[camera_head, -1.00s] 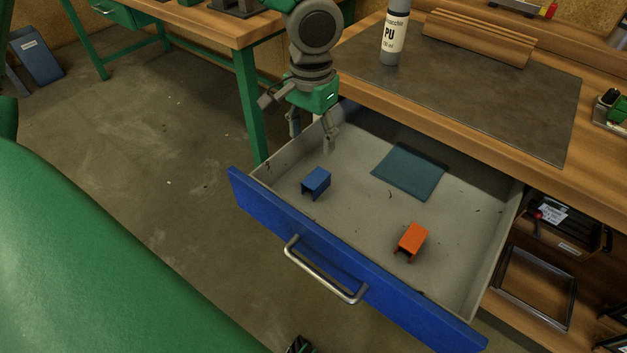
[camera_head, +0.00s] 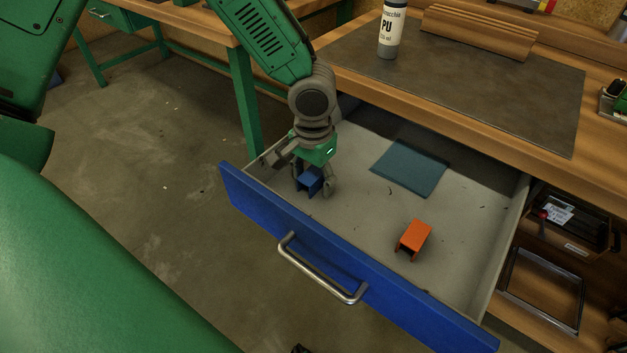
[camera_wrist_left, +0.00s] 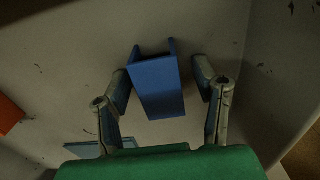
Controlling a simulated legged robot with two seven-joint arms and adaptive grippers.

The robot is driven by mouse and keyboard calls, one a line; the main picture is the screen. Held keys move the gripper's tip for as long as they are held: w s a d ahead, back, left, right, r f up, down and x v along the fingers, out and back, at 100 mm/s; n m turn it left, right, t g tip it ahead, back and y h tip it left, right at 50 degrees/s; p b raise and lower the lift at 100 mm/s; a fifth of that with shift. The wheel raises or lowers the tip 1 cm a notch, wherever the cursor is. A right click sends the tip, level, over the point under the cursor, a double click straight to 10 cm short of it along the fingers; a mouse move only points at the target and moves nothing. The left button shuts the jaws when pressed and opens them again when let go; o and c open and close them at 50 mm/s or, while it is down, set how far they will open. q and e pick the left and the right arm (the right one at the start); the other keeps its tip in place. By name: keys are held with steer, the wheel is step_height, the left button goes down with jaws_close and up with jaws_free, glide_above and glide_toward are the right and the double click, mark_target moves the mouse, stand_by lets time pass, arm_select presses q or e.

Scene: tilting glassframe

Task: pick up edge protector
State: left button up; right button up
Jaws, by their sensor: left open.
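A blue U-shaped edge protector (camera_head: 309,181) lies in the left part of the open drawer. My left gripper (camera_head: 313,190) is down in the drawer around it, its fingers open on either side. In the left wrist view the blue edge protector (camera_wrist_left: 157,86) sits between the two open fingers of the gripper (camera_wrist_left: 160,84), with a gap on each side. An orange edge protector (camera_head: 413,239) lies on the drawer floor at the right, and its edge shows in the left wrist view (camera_wrist_left: 8,114). My right gripper is not in view.
The drawer has a blue front (camera_head: 350,265) with a metal handle (camera_head: 318,272). A flat teal sheet (camera_head: 410,168) lies at its back. A workbench with a dark mat (camera_head: 480,85) and a PU bottle (camera_head: 391,30) stands behind. The drawer's middle floor is clear.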

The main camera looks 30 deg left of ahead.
arm_select(q)
steer(key=shift+r, duration=0.1)
steer(key=shift+a, duration=0.1)
steer(key=c, duration=0.9)
